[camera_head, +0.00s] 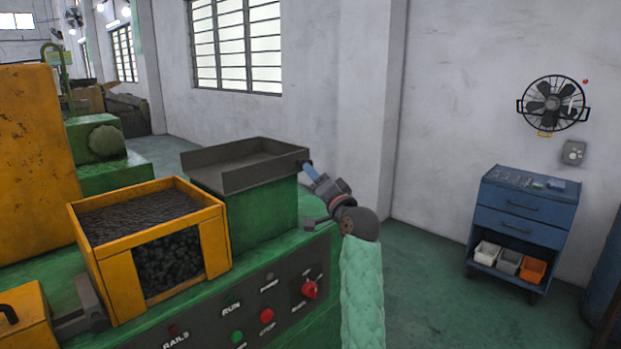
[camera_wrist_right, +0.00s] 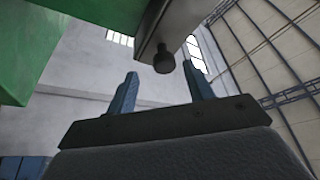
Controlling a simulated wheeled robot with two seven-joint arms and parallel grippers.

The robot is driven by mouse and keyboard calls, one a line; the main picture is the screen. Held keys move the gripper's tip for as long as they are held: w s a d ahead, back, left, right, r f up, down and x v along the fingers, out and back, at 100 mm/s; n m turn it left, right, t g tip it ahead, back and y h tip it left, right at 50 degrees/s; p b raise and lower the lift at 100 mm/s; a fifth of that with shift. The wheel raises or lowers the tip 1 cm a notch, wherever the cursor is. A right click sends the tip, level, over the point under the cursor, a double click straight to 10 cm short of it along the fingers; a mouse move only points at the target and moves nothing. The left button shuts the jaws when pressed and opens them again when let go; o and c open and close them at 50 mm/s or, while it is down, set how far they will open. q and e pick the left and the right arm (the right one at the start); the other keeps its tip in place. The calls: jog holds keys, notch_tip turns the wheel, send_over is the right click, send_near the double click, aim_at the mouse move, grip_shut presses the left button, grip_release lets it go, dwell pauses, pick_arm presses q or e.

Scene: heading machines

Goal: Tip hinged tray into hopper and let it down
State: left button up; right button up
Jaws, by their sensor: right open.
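The grey hinged tray (camera_head: 240,178) lies about level on top of a green block of the machine; the part of its inside that shows looks empty. The hopper (camera_head: 212,245) is a yellow-framed box with dark pieces, left of the tray. My right gripper (camera_head: 307,170) is at the tray's right end, open. In the right wrist view, a dark round knob (camera_wrist_right: 163,60) hangs at the tray's corner (camera_wrist_right: 170,25). It appears between the blue fingertips (camera_wrist_right: 160,72) or just beyond them; contact cannot be told. My left gripper is out of view.
The green machine front has a control panel (camera_head: 267,307) with buttons and a red switch below the tray. A blue tool cart (camera_head: 520,230) stands at the right by the wall, under a fan (camera_head: 553,103). The floor between machine and cart is clear.

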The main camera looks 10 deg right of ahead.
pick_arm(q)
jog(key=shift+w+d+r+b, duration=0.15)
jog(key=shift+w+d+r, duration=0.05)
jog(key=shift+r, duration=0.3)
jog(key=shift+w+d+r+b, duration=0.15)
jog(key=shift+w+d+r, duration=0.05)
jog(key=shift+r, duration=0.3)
pick_arm(e)
jog(key=shift+v, duration=1.15)
